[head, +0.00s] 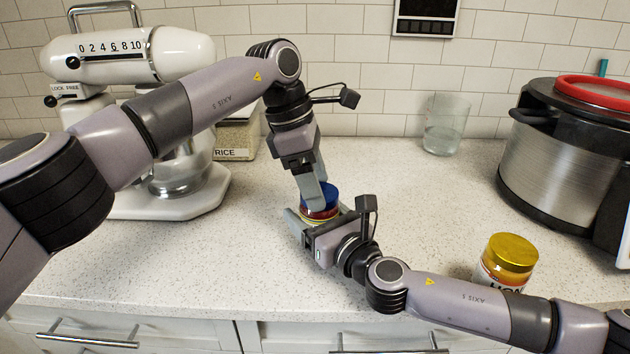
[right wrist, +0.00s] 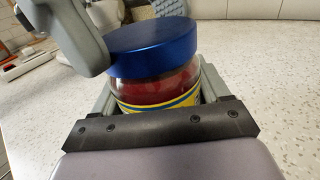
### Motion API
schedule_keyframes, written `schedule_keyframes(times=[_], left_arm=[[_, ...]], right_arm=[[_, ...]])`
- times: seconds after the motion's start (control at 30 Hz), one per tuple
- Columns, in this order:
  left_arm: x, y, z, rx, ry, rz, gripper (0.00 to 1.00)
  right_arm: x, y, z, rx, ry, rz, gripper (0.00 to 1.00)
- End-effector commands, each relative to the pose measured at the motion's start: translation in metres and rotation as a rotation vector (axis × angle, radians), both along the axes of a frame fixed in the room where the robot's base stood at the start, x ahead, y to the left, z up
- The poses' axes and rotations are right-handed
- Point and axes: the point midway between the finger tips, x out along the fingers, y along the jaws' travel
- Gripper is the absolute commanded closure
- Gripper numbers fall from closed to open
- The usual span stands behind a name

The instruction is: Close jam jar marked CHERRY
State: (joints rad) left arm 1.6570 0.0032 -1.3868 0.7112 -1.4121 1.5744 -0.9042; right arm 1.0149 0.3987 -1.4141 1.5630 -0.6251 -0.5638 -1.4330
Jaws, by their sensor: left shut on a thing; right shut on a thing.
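A jam jar with red contents (head: 318,212) stands on the counter near the middle. It also shows in the right wrist view (right wrist: 160,88), with a yellow and blue label whose name I cannot read. Its blue lid (right wrist: 152,46) sits on top of the jar mouth; I cannot tell whether it is screwed tight. My left gripper (head: 319,190) comes down from above and is shut on the lid. My right gripper (head: 318,222) is shut on the jar body from the front, one finger on each side.
A honey jar with a gold lid (head: 509,252) stands at the right front, close behind my right arm. A glass (head: 446,125), a steel cooker (head: 560,165), a rice container (head: 236,135) and a white mixer (head: 135,200) stand farther back. The counter's middle back is clear.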

Motion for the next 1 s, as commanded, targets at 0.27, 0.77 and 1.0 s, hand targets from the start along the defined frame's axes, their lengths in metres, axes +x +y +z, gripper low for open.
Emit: schedule_keyframes(times=[0.27, 0.77, 1.0], left_arm=[[0.0008, -0.0001, 0.0012, -0.006, -0.002, -0.171, 0.59], [0.0006, 0.0001, 0.0009, -0.005, -0.002, -0.178, 0.06], [0.0009, 0.0000, 0.0058, -0.005, -0.003, -0.177, 0.06]], right_arm=[[0.0000, -0.0004, -0.0010, -0.002, 0.001, -0.001, 1.00], [-0.0001, -0.0004, -0.0013, -0.001, 0.003, -0.001, 1.00], [-0.0003, -0.0002, -0.0013, -0.001, 0.002, 0.000, 1.00]])
